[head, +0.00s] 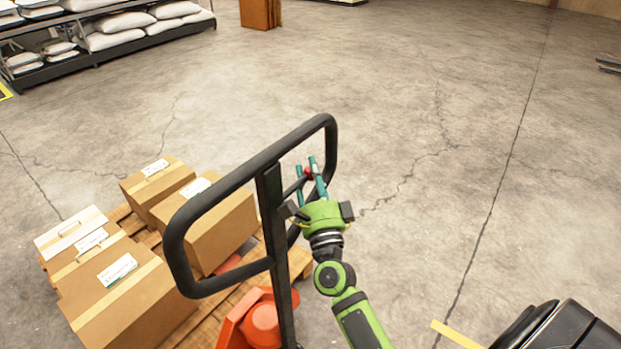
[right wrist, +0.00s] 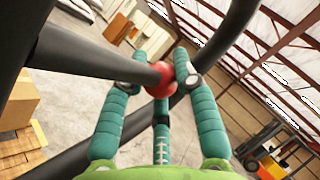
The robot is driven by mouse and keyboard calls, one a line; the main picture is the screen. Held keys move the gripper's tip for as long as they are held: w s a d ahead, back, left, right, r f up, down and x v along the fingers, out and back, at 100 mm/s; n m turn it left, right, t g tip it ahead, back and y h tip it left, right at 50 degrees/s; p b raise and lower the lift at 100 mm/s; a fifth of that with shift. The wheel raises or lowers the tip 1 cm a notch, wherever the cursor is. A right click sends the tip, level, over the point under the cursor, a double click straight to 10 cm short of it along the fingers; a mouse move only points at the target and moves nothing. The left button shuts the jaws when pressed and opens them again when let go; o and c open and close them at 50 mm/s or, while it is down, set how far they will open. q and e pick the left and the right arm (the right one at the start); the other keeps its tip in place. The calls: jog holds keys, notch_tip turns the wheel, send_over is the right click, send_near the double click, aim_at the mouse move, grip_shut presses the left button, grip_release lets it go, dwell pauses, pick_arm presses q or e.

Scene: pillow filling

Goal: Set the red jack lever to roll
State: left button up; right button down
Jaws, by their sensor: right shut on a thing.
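The red knob of the jack lever (head: 308,171) sits at the end of a short dark rod inside the black loop handle (head: 253,166) of the pallet jack. In the right wrist view the red knob (right wrist: 162,79) lies between teal fingers. My right gripper (head: 309,165), with a green body and teal fingers, is shut on the knob from the near right. The fingers partly cover the knob in the head view. The jack's orange body (head: 258,322) is low, below the handle. My left gripper is not in view.
Cardboard boxes (head: 130,297) stand on a wooden pallet (head: 187,330) left of the handle. Shelves with white sacks (head: 127,24) are at the far left. A brown block (head: 260,13) stands at the back. The concrete floor (head: 460,130) on the right is mostly clear.

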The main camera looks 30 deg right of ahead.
jog(key=c, duration=0.9)
grip_release()
jog(key=shift+c, duration=0.2)
jog(key=shift+s+f, duration=0.15)
jog(key=shift+s, duration=0.15)
jog(key=v, duration=1.1)
jog(key=shift+s, duration=0.15)
jog(key=shift+a, duration=0.1)
